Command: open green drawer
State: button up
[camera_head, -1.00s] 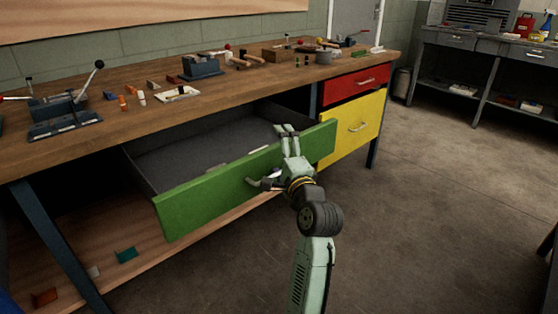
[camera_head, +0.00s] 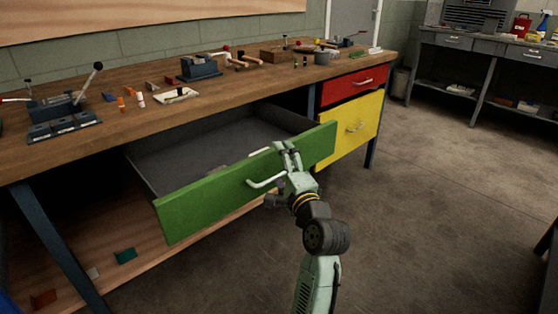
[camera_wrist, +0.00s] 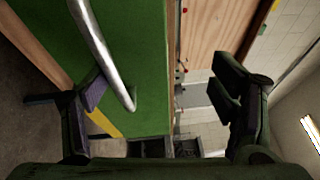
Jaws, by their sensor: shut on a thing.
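The green drawer (camera_head: 205,203) is pulled well out of the workbench, and its grey inside shows in the head view. Its pale bar handle (camera_head: 266,182) is on the front. My gripper (camera_head: 279,170) is at the right part of the drawer front, with one finger at the top edge and the other lower, near the handle's right end. In the wrist view, the green front (camera_wrist: 140,55) and metal handle (camera_wrist: 100,45) lie left of centre. One finger is beside the handle; the other is past the panel's edge. The exact contact is hard to see.
The wooden bench top (camera_head: 130,133) carries vises and small tools. A red drawer (camera_head: 350,83) and a yellow drawer (camera_head: 345,130) are shut at the right. Small pieces lie on the lower shelf (camera_head: 150,270). The floor (camera_head: 440,200) at the right is clear.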

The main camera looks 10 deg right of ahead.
jog(key=s+r, duration=0.1)
jog(key=s+d+r, duration=0.1)
jog(key=shift+s+d+t, duration=0.1)
jog(key=shift+s+t, duration=0.25)
jog(key=shift+t, duration=0.05)
jog(key=shift+c, duration=0.7)
jog(key=shift+s+d+r, duration=0.1)
jog(key=shift+s+r, duration=0.2)
jog(key=shift+s, duration=0.2)
jog(key=c, duration=0.7)
jog(key=shift+s+f, duration=0.45)
jog(key=shift+f, duration=0.05)
jog(key=shift+c, duration=0.3)
jog(key=v, duration=0.4)
jog(key=shift+s+f, duration=0.2)
jog(key=shift+f, duration=0.3)
